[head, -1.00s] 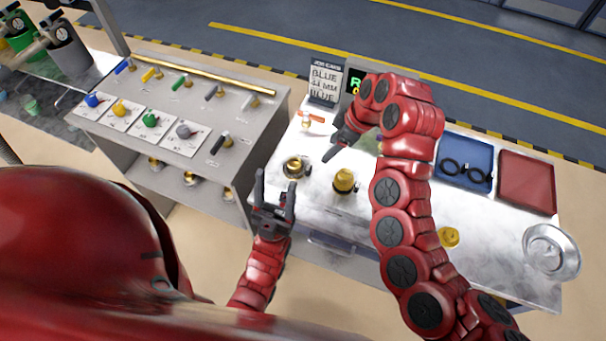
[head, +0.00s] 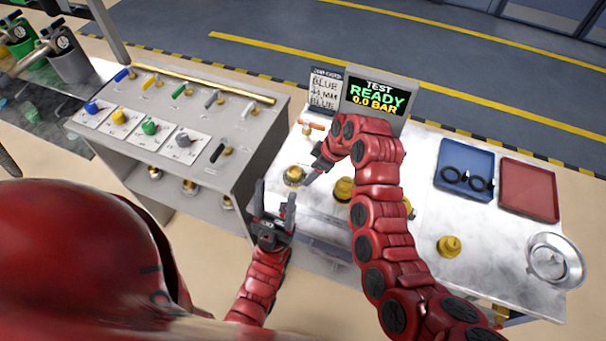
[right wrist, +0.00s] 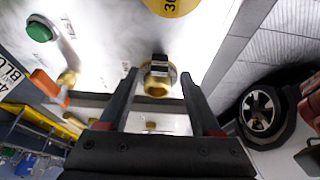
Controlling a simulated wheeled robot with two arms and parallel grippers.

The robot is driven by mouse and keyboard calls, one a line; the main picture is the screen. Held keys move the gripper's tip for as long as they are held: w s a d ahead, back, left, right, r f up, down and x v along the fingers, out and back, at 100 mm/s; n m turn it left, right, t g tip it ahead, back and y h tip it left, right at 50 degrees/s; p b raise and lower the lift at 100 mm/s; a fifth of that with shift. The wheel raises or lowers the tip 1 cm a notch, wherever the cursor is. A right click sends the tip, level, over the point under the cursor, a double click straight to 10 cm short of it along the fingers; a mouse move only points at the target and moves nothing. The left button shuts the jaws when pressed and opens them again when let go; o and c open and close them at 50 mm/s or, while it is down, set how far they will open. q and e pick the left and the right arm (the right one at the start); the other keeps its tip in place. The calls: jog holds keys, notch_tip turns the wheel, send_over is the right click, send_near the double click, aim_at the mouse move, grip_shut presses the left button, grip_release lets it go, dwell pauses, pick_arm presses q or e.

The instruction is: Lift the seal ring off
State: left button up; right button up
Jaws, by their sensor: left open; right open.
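A brass fitting (head: 294,175) stands at the left end of the white bench. In the right wrist view the brass fitting (right wrist: 157,86) has an open round mouth and dark parts behind it. I cannot tell a separate seal ring on it. My right gripper (head: 313,171) is open just right of the fitting in the head view; in the right wrist view its fingertips (right wrist: 160,76) lie either side of the fitting, without visible contact. My left gripper (head: 274,190) is open and empty at the bench's front left. Two black rings (head: 467,179) lie in the blue tray.
A display (head: 380,97) reads READY, 0.0 BAR, beside a job card (head: 323,90). A grey valve stand (head: 200,165) is left.

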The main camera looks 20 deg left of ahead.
jog(key=shift+p+x, duration=0.6)
jog(key=shift+x, duration=0.9)
grip_shut()
